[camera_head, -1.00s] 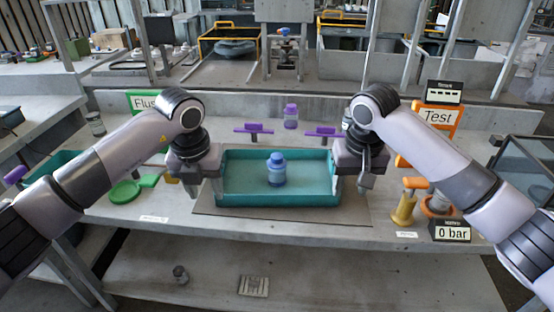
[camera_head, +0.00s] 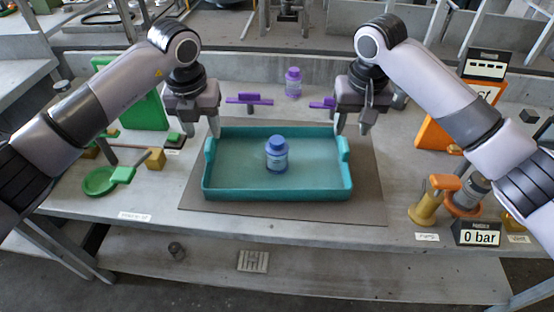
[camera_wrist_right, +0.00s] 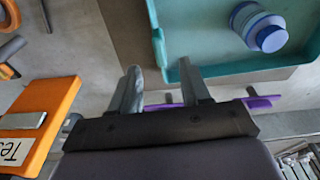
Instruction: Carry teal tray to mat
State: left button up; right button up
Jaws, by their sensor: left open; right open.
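The teal tray (camera_head: 278,190) lies flat on the grey-brown mat (camera_head: 368,205), with mat showing around it. A blue bottle (camera_head: 277,155) stands upright inside the tray. My left gripper (camera_head: 197,130) is open and empty by the tray's far left corner. My right gripper (camera_head: 353,127) is open and empty by the far right corner. In the right wrist view, the open fingers (camera_wrist_right: 163,88) point toward the tray's corner (camera_wrist_right: 178,72), with nothing held between them. The bottle (camera_wrist_right: 260,28) also shows there.
Purple handles (camera_head: 248,98) and a purple bottle (camera_head: 293,82) stand behind the tray. Green parts (camera_head: 105,180) lie left; yellow (camera_head: 428,205) and orange fittings and a "0 bar" display (camera_head: 478,235) stand right. The bench strip in front of the mat is mostly clear.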

aim_at(208, 143)
pick_arm(q)
jog(key=f, duration=0.4)
jog(key=w+f, duration=0.1)
jog(key=f, duration=0.2)
jog(key=shift+w, duration=0.1)
pick_arm(e)
jog(key=f, duration=0.4)
jog(key=w+f, duration=0.1)
jog(key=f, duration=0.2)
jog(key=shift+w+f, duration=0.1)
pick_arm(q)
grip_shut()
pick_arm(e)
grip_shut()
